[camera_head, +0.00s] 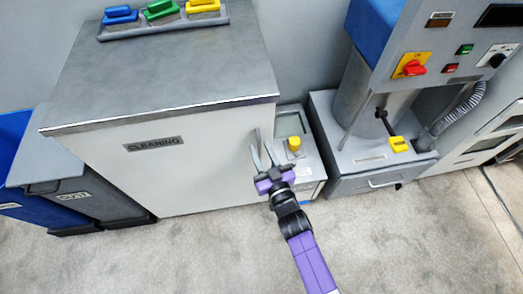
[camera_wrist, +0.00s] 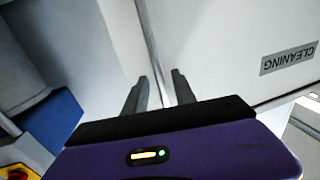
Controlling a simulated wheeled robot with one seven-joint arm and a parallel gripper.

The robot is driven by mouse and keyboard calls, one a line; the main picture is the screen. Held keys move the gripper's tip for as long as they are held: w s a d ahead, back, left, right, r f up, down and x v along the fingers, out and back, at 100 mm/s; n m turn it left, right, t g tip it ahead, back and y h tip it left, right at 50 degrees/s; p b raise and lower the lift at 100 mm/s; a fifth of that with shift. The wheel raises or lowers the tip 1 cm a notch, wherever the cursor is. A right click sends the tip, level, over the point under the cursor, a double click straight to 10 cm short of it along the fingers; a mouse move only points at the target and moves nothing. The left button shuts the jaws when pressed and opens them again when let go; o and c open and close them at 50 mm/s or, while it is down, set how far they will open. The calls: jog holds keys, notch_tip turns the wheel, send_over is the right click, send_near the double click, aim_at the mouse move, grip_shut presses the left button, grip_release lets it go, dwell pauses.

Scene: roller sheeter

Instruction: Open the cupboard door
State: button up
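The white cupboard (camera_head: 185,165) has a grey top and a "CLEANING" label on its front door; the door looks shut. A thin vertical handle (camera_head: 258,138) is at the door's right edge. My gripper (camera_head: 263,155) is at this handle, with its two fingers apart. In the wrist view, my gripper (camera_wrist: 158,92) is open. The pale handle bar (camera_wrist: 154,45) runs down between the fingertips there. I cannot tell whether either finger touches it. The door's label (camera_wrist: 288,59) shows upside down at the right.
Blue, green and yellow brushes sit in a tray (camera_head: 165,25) on the cupboard. Grey and blue bins (camera_head: 90,195) stand left. A low unit with a yellow knob (camera_head: 294,143) and a machine with a drawer (camera_head: 375,182) stand close on the right. The floor (camera_head: 190,255) in front is clear.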

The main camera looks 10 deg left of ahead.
jog(key=shift+c, duration=0.2)
grip_shut()
dwell(1.2)
